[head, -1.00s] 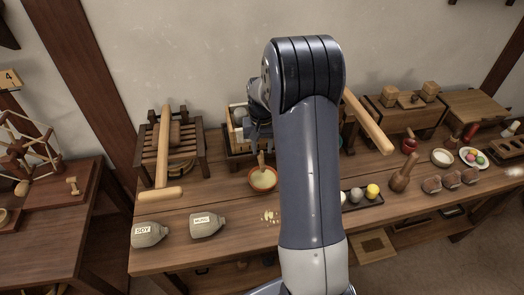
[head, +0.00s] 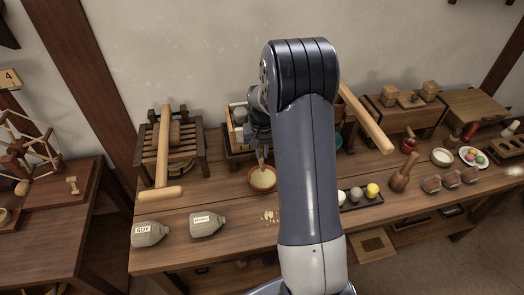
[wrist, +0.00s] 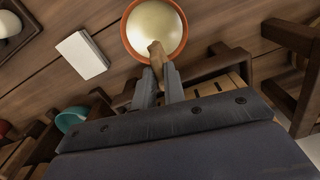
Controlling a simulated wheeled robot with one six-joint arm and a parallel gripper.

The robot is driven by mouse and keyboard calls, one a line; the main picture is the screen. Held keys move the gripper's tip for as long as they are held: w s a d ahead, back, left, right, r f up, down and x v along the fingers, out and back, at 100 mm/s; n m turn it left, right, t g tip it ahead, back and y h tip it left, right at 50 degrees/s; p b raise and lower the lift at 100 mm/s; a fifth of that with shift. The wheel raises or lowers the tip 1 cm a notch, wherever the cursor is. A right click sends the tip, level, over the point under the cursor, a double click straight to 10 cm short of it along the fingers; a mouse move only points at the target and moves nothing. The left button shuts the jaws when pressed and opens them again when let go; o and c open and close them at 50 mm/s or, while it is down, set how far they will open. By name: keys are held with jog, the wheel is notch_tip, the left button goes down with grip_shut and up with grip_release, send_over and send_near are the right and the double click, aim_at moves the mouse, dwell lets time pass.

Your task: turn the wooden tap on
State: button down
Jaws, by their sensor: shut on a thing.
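The wooden tap (wrist: 156,53) is a small light-brown wooden piece at the tips of my gripper in the wrist view. My gripper (wrist: 160,76) is shut on it, one finger on each side. In the head view my gripper (head: 262,150) is just above the bowl, partly hidden behind my arm. A reddish-rimmed bowl (wrist: 155,27) with pale contents lies below and beyond the tap; it also shows in the head view (head: 262,184). The part that the tap is fixed to is mostly hidden by my gripper, so I cannot tell how far the tap is turned.
A wooden rack with a long mallet (head: 164,146) stands to the left. Two labelled grey bottles (head: 207,224) lie near the front edge. A tray of balls (head: 357,195) and a dark wooden pestle (head: 403,173) are to the right. A teal cup (wrist: 70,119) shows in the wrist view.

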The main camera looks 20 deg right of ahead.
aim_at(262, 154)
jog(key=shift+n, duration=1)
jog(key=c, duration=1.5)
grip_release()
notch_tip(262, 154, up, 11)
jog(key=shift+f, duration=0.1)
